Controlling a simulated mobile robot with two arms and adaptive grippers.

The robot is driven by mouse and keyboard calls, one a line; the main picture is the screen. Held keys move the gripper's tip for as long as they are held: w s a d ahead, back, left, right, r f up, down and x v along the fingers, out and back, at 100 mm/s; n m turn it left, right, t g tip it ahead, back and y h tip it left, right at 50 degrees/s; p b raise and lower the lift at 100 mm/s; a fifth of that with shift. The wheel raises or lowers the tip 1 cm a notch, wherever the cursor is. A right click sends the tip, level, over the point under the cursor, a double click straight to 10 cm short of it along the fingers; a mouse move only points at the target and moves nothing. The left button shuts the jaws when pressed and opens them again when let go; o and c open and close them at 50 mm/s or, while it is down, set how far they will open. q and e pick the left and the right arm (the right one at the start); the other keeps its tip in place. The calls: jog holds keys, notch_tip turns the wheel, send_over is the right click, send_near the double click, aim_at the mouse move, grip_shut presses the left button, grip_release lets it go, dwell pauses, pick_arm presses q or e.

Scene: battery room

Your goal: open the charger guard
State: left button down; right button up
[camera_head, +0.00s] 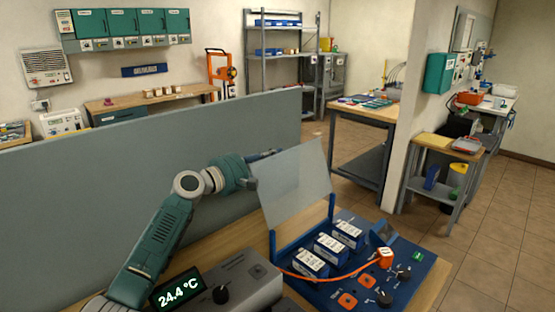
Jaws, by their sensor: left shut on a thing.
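The charger guard (295,182) is a clear, see-through panel on blue side arms. It stands raised and tilted up behind the blue charger board (376,262). Several white and blue battery packs (330,248) sit on the board, uncovered from the front. My left gripper (268,155) is at the guard's upper left edge, shut on the guard; its fingertips are small and partly hidden by the panel. My right gripper is not in view.
A grey unit with a display reading 24.4 °C (178,289) stands left of the charger. An orange cable (325,277) crosses the board's front. A grey partition (130,190) stands behind the bench. Tiled floor (490,260) lies free to the right.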

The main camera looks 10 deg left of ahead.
pick_arm(q)
jog(key=shift+f, duration=0.7)
jog(key=c, duration=1.8)
grip_release()
jog(key=shift+a, duration=0.1)
jog(key=shift+c, duration=0.2)
jog(key=shift+r, duration=0.3)
jog(key=v, duration=1.2)
jog(key=v, duration=1.2)
jog(key=shift+a, duration=0.2)
